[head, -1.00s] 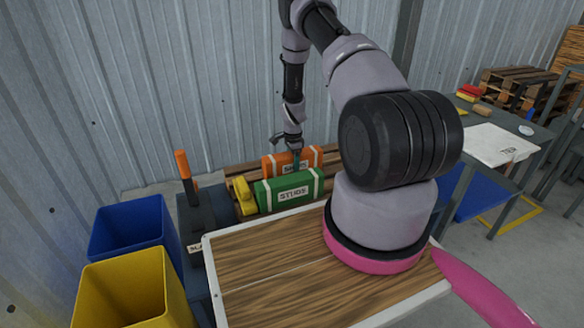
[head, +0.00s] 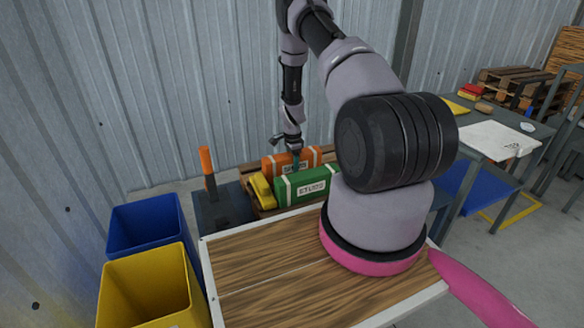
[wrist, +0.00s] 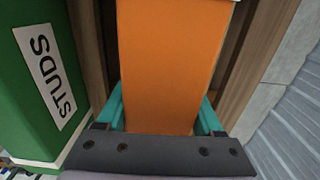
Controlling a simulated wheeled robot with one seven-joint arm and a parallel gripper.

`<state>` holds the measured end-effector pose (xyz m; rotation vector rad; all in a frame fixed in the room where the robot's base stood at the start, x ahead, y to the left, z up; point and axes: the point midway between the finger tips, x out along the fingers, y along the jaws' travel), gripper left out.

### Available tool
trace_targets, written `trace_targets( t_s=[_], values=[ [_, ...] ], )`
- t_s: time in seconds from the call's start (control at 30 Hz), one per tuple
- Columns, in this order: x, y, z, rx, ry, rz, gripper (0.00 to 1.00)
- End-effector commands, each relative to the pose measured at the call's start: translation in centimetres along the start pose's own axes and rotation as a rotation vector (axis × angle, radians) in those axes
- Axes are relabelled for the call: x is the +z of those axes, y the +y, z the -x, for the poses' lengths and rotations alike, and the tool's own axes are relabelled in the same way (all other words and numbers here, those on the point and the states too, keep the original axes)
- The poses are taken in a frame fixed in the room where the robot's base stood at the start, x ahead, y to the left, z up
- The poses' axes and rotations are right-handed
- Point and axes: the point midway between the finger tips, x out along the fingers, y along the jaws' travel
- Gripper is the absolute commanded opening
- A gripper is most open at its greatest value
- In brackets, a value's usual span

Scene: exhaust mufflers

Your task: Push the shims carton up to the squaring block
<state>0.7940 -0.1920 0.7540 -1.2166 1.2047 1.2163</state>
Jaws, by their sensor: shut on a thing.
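The shims carton (head: 272,167) is orange with white bands and stands behind the green studs carton (head: 308,187). My gripper (head: 294,156) reaches down onto it from above. In the wrist view, the teal fingers lie on either side of the orange carton (wrist: 165,65), shut on it. A yellow block (head: 262,190) sits at the left end of the cartons; I cannot tell whether it is the squaring block. The contact between it and the shims carton is hidden. The green carton also shows at the left of the wrist view (wrist: 30,100).
The cartons stand on brown wooden planks close to the corrugated wall (head: 190,90). A dark stand with an orange-topped post (head: 206,162) is to their left. A blue bin (head: 147,222) and a yellow bin (head: 150,285) stand at the front left.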

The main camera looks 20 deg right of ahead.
Motion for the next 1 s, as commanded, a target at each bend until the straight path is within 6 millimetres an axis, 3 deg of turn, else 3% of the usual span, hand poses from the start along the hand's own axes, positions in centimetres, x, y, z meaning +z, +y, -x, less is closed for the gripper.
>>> trace_targets(
  t_s=[0.17,0.2,0.27,0.3,0.53,0.67,1.0],
  values=[
    [0.0,0.0,0.0,-0.001,0.0,0.0,0.0],
    [0.0,0.0,0.0,-0.001,0.0,0.0,0.72],
    [0.0,0.0,0.0,-0.001,0.0,0.0,0.95],
    [0.0,0.0,0.0,0.0,0.0,0.0,1.0],
    [0.0,0.0,0.1,0.0,0.0,0.0,1.0],
    [0.0,-0.1,1.2,-0.001,0.0,-0.001,1.0],
    [0.1,-0.1,7.8,-0.003,0.001,0.001,1.0]
  ],
)
